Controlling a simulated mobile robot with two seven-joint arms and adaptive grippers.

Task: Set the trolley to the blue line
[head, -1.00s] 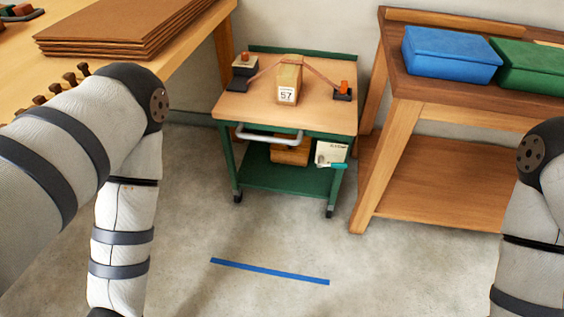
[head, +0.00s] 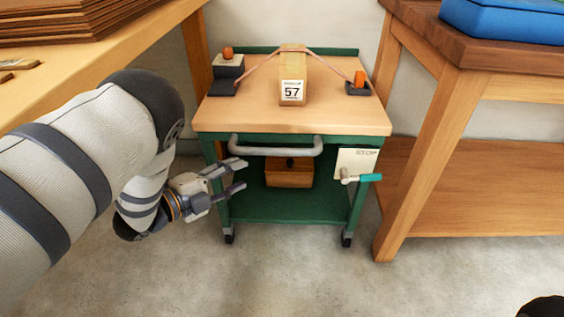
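The green trolley (head: 290,218) with a wooden top (head: 240,115) stands ahead between the two benches. Its grey bar handle (head: 276,151) runs along the front edge. My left gripper (head: 240,175) is just below the left end of the handle, fingers apart and empty. Whether it touches the handle is hard to tell. The blue line is out of view now; the earlier frame shows it on the floor in front of the trolley. My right gripper is out of view.
A block labelled 57 (head: 292,78) is strapped on the trolley top between two dark stops. A bench (head: 100,85) stands close on the left, another (head: 425,140) on the right. The floor in front is clear.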

